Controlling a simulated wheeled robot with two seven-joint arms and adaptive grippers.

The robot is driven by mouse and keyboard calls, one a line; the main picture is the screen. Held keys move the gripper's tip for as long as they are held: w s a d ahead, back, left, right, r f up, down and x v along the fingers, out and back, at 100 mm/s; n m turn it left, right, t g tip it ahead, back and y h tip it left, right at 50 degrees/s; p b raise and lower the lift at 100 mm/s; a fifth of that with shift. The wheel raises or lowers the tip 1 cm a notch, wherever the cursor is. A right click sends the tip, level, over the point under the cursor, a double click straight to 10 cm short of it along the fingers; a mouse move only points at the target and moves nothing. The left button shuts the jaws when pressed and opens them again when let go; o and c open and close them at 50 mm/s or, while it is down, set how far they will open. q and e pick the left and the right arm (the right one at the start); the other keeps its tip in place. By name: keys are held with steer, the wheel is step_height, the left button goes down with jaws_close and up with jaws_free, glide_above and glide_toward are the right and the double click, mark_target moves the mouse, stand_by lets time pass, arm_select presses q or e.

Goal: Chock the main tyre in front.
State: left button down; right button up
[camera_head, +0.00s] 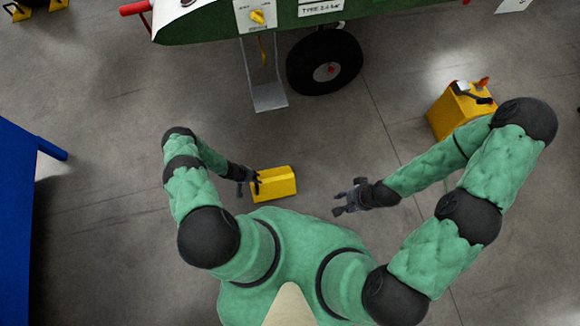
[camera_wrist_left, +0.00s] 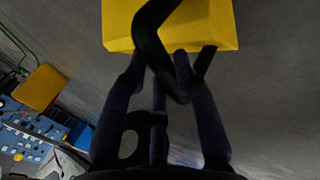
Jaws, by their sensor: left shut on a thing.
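The yellow chock (camera_head: 275,184) is a block with a dark handle. My left gripper (camera_head: 250,181) is shut on that handle, at the chock's left end. In the left wrist view, the chock (camera_wrist_left: 220,22) is at the top, and the left gripper's fingers (camera_wrist_left: 160,70) close around the black handle. The main tyre (camera_head: 322,55) is black with a grey hub, under the green body at the top of the head view, apart from the chock. My right gripper (camera_head: 348,197) is empty, its fingers spread, to the right of the chock.
A grey step or plate (camera_head: 270,97) hangs left of the tyre. A yellow box (camera_head: 455,112) stands at the right near my right arm. A blue table (camera_head: 18,200) is at the left edge. Floor between chock and tyre is clear.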

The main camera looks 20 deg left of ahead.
arm_select(q)
steer(key=s+a+r, duration=0.1)
steer(key=s+a, duration=0.4)
steer(key=a, duration=0.3)
steer(key=s+a+r, duration=0.1)
steer(key=s+a, duration=0.4)
steer(key=a, duration=0.4)
steer(key=shift+s, duration=0.2)
stand_by(0.4)
steer(key=shift+d, duration=0.1)
steer(key=w+d, duration=0.5)
steer(key=d, duration=0.3)
steer(key=shift+d+f, duration=0.15)
steer(key=shift+f, duration=0.3)
